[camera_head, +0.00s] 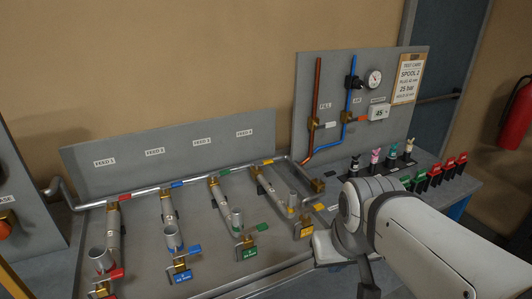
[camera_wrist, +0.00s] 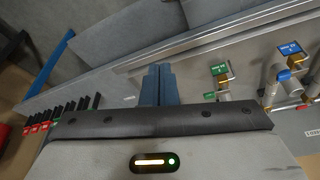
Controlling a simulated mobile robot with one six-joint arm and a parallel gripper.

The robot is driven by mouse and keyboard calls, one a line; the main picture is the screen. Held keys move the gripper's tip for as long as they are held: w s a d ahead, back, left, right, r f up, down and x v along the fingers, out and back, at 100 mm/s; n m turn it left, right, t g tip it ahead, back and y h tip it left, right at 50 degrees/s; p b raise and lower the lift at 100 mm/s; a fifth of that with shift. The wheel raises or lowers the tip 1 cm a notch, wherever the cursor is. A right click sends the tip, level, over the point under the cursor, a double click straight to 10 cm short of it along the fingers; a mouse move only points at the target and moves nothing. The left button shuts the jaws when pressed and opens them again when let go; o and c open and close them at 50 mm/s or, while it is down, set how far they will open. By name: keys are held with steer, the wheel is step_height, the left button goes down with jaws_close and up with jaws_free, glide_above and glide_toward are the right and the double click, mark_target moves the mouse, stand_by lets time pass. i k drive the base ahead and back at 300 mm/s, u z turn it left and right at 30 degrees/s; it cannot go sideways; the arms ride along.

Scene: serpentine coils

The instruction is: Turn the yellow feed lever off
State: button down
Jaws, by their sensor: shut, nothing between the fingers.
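The yellow feed lever (camera_head: 319,207) is a small handle on the rightmost feed line in the head view, just left of my arm. A yellow-brass valve part (camera_head: 304,229) sits just below it.
The green lever (camera_head: 262,227), blue lever (camera_head: 195,249) and red lever (camera_head: 117,273) stand to the left on the grey bench. A green tag (camera_wrist: 218,70) and blue tag (camera_wrist: 290,48) show right of my fingers.

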mark_target(270, 161)
steer(key=k, duration=1.2)
steer(key=z, duration=0.3)
steer(key=i, duration=1.9)
steer(key=u, duration=0.7)
